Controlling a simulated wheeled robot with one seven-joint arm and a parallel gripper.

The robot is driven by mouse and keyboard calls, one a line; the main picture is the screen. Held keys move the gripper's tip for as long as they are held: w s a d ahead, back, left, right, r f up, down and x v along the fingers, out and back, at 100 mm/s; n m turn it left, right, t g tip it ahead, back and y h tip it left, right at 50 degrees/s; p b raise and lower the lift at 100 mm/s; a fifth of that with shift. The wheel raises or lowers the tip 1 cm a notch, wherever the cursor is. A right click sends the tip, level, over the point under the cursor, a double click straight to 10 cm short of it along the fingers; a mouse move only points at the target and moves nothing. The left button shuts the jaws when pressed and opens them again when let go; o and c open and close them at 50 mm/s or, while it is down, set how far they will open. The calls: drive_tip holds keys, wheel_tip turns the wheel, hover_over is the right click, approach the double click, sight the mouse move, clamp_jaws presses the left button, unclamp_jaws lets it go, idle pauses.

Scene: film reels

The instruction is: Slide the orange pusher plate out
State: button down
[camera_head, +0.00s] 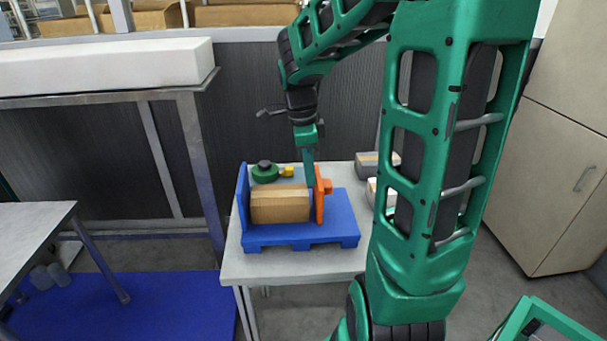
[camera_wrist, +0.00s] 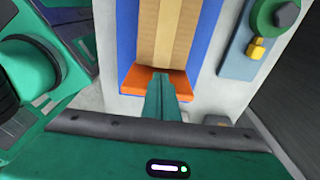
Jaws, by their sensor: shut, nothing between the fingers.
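The orange pusher plate (camera_head: 320,203) stands upright on a blue base (camera_head: 340,223), at the right end of a brown cardboard box (camera_head: 280,205). It also shows in the wrist view (camera_wrist: 142,80), with the box (camera_wrist: 165,30) beyond it. My gripper (camera_head: 309,184) points down beside the plate's top edge, on the box side in the head view. In the wrist view the shut fingertips (camera_wrist: 161,77) overlap the middle of the plate. The fingers hold nothing. I cannot tell whether they touch the plate.
A blue wall (camera_head: 243,195) stands at the box's left end. A green round knob with a yellow part (camera_head: 266,173) sits behind the box on the light table (camera_head: 250,268). Grey packages (camera_head: 368,160) lie to the right, partly behind my arm.

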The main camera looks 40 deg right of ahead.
drive_tip(key=s+d, duration=0.5)
drive_tip(key=d, duration=0.2)
drive_tip(key=shift+d, duration=0.15)
idle(1.9)
drive_tip(key=shift+w, duration=0.1)
drive_tip(key=shift+w+a, duration=0.4)
drive_tip(key=shift+a, duration=0.2)
drive_tip(key=shift+w+a, duration=0.35)
drive_tip(key=shift+a, duration=0.25)
drive_tip(key=shift+r, duration=0.1)
drive_tip(key=shift+r, duration=2.9)
